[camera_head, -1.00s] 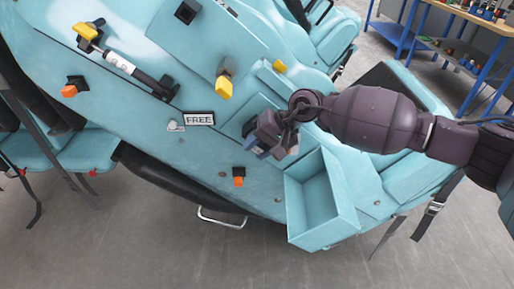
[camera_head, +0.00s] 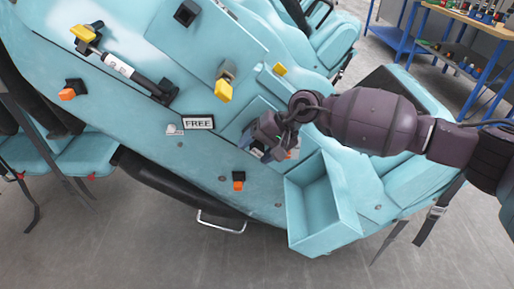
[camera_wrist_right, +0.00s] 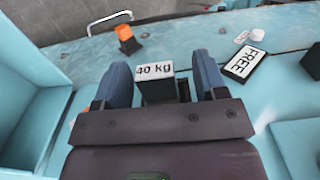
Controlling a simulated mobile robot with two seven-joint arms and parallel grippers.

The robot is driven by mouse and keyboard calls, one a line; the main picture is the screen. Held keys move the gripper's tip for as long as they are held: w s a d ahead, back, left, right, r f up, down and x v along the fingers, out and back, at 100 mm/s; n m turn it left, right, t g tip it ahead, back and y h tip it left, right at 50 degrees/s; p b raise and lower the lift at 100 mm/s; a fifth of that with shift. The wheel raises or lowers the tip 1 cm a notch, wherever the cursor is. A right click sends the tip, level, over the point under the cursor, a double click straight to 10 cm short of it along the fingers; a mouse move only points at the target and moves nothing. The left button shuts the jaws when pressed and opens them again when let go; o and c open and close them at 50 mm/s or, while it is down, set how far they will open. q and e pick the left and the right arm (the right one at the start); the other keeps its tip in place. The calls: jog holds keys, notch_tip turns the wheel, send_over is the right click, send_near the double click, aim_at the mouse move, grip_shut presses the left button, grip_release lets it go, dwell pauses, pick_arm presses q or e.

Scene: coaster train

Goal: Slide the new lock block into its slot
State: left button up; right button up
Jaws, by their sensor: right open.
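My right gripper (camera_head: 262,150) is at the sloping light-blue car body, beside the FREE sign (camera_head: 198,122) and above the open blue box. In the right wrist view its two blue fingers (camera_wrist_right: 160,78) are apart, one on each side of a dark block with a white "40 kg" face (camera_wrist_right: 155,71). Small gaps seem to show beside the block. I cannot tell whether this is the new lock block, and its lower part and any slot are hidden by the gripper. My left gripper is not in view.
An open blue box (camera_head: 292,215) juts from the body below my right arm. A black-and-orange piece (camera_head: 238,181) sits left of it. Yellow-tipped and orange-tipped fittings and a damper rod (camera_head: 130,70) are at the upper left. A workbench (camera_head: 470,15) stands behind.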

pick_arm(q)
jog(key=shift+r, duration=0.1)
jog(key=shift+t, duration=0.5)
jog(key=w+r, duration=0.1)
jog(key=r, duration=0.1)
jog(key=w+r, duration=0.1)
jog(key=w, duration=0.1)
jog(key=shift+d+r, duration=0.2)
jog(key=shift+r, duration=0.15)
pick_arm(e)
jog(key=v, duration=1)
jog(key=shift+d+r, duration=0.25)
jog(key=shift+r, duration=0.05)
